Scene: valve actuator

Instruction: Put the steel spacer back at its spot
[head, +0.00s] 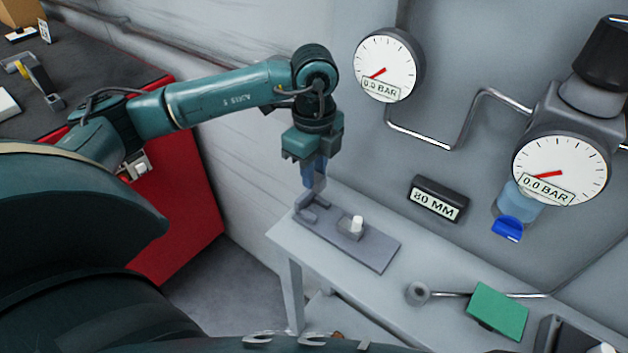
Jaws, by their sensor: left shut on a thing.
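My left gripper (313,184) points down over the left end of a grey plate (375,257) on the grey bench. It is shut on a grey metal piece (318,185), which looks like the steel spacer; the fingers hide part of it. Just below is a grey fork-shaped part (309,212) at the plate's left end. I cannot tell whether the held piece touches it. A small grey block with a white peg (357,224) sits on the plate to the right of the gripper. My right gripper is not in view.
A wall display (438,198) reads 80 MM. Two gauges (385,68) (560,168) read 0.0 BAR. A blue-capped part (508,228), pipes and a green plate (497,311) lie to the right. A red cabinet with a dark top (75,65) stands at the left.

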